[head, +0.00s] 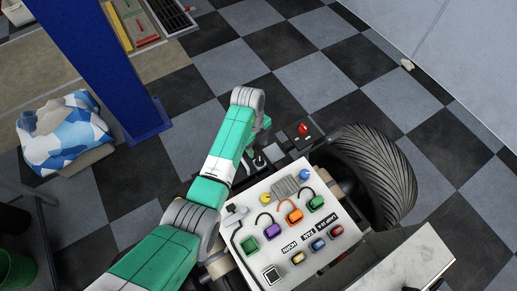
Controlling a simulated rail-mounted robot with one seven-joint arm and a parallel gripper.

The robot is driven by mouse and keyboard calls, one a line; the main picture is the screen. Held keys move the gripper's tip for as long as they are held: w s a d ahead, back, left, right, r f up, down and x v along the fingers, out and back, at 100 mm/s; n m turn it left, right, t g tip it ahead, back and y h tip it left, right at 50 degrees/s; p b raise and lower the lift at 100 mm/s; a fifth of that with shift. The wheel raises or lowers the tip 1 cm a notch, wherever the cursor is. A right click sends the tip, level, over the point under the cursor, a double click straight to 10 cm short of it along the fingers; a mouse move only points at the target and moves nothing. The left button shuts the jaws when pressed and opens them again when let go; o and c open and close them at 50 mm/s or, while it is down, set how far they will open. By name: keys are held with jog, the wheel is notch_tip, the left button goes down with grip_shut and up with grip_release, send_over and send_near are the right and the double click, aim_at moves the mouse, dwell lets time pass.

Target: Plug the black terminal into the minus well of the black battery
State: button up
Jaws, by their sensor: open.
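My gripper (257,161) is at the end of the green and white arm, past the far edge of the white panel. It is open, and its fingers are small and dark in the head view. A black battery (279,151) appears to lie just right of the fingers, between the panel and the checkered floor. A red terminal or cap (303,129) stands at its far right end. I cannot make out the black terminal or the minus well against the dark parts near the fingers. I cannot tell whether the fingers touch anything.
The white panel (262,192) carries several coloured connectors, cables and the black labels. A large black tyre (378,175) stands close on the right. A blue post (105,70) rises at the left, beside a blue-and-white patterned bundle (62,130). Checkered floor is free beyond the battery.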

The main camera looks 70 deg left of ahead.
jog(key=shift+r, duration=0.3)
dwell(0.6)
